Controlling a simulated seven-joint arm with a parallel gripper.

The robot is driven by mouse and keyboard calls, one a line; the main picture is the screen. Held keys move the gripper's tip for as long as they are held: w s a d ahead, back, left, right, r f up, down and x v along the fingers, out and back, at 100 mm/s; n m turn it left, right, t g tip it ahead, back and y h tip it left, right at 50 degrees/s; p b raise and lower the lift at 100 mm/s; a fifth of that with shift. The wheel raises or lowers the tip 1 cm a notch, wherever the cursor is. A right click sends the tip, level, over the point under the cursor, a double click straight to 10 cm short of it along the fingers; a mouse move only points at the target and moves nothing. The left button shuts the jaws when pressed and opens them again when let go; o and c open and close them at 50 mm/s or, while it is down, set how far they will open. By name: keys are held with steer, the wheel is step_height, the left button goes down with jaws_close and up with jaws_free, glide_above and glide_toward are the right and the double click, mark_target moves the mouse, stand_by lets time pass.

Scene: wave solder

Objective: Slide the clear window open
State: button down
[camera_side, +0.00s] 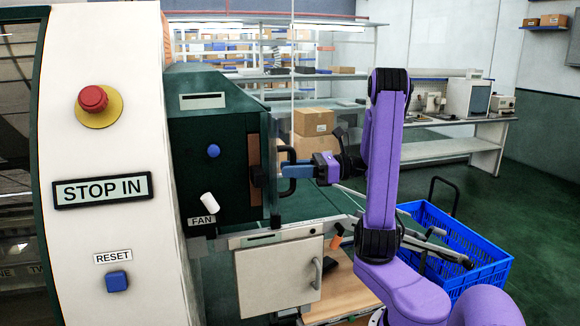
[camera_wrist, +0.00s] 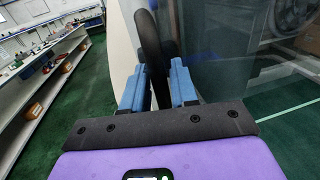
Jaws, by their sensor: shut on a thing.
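The clear window (camera_wrist: 225,60) is a see-through pane that fills the upper right of the wrist view. Its black curved handle (camera_wrist: 149,40) stands upright from it and also shows in the side view (camera_side: 288,154). My gripper (camera_wrist: 158,82) has its blue fingers on both sides of the handle and is shut on it. In the side view my gripper (camera_side: 285,172) reaches in from the right, level with the handle. The window is seen nearly edge-on there, at the right side of the dark green machine housing (camera_side: 205,135). How far the window stands open, I cannot tell.
A cream cabinet door (camera_side: 278,278) is below. A blue crate (camera_side: 470,240) stands at the right. Shelves (camera_wrist: 45,105) line the wrist view's left.

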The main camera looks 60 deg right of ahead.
steer(key=shift+s+a, duration=0.4)
steer(key=c, duration=1)
jaws_free()
steer(key=v, duration=1.7)
steer(key=shift+s+d, duration=0.1)
steer(key=shift+s, duration=0.15)
